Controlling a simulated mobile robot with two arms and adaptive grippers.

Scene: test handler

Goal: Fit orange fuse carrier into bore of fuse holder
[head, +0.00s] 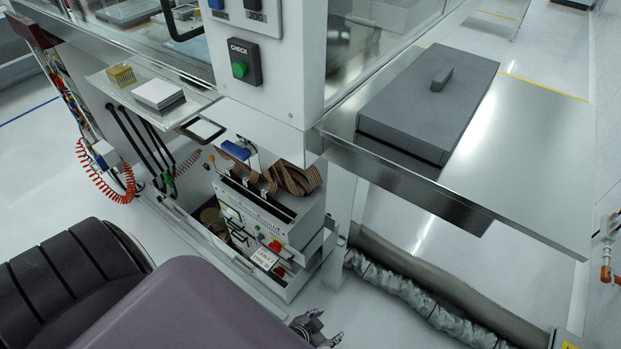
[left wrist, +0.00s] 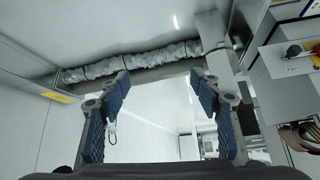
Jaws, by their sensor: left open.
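My left gripper (head: 312,327) shows at the bottom of the head view, low in front of the opened cabinet and apart from it. In the left wrist view its two blue-padded fingers (left wrist: 162,92) stand wide apart with nothing between them. I cannot make out the orange fuse carrier or the bore of the fuse holder for certain. A grey electronics unit (head: 262,208) sits in the cabinet, with a red knob (head: 275,246) on its front panel. That panel also shows at the right of the left wrist view (left wrist: 275,62). My right gripper is not in view.
Brown ribbon cables (head: 296,178) loop over the unit. A steel table (head: 540,150) with a grey lidded block (head: 425,100) juts out at the right. A shelf (head: 110,83) holds a white block (head: 158,93).

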